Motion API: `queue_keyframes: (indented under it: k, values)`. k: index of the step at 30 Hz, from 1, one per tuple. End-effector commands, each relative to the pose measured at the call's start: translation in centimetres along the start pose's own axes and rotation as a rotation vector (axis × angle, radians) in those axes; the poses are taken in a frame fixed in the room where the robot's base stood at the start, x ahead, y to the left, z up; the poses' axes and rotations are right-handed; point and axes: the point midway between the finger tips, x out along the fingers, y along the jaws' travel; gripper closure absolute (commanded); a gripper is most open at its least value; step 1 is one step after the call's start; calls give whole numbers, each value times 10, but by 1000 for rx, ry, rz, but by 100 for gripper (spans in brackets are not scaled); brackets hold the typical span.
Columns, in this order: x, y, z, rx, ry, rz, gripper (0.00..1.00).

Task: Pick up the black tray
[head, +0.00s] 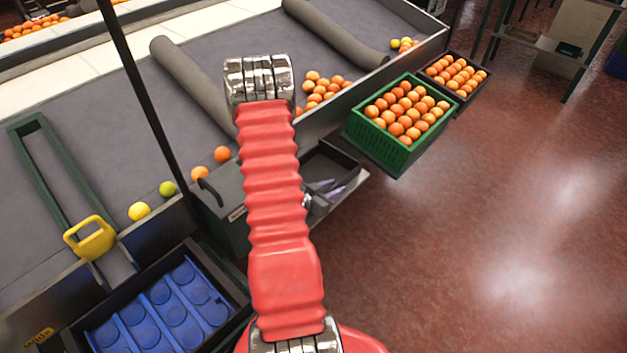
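Three dark trays or bins show in the head view, and I cannot tell which one the task means. A black tray (428,77) full of oranges sits at the upper right, beside the green crate. A black-rimmed tray (237,308) with a blue dimpled insert is at the lower left. A dark open bin (345,163) with some small items in it is in the middle, partly hidden by my red arm. My arm rises from the bottom centre to a metal joint. My gripper is not in view.
A green crate (392,157) of oranges stands by the grey sorting table (100,140). Loose oranges, a yellow and a green fruit lie on the table. A yellow handle (90,238) is at the left. The red floor (500,230) at right is clear.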

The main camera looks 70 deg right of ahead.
Motion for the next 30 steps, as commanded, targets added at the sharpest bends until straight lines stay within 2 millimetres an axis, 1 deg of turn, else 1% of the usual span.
queue_keyframes:
  k: [14,17,26,30]
  values:
    - [0,0,0,0,0,0,72]
    - [0,0,0,0,1,0,78]
    - [0,0,0,0,1,0,99]
    - [0,0,0,0,1,0,100]
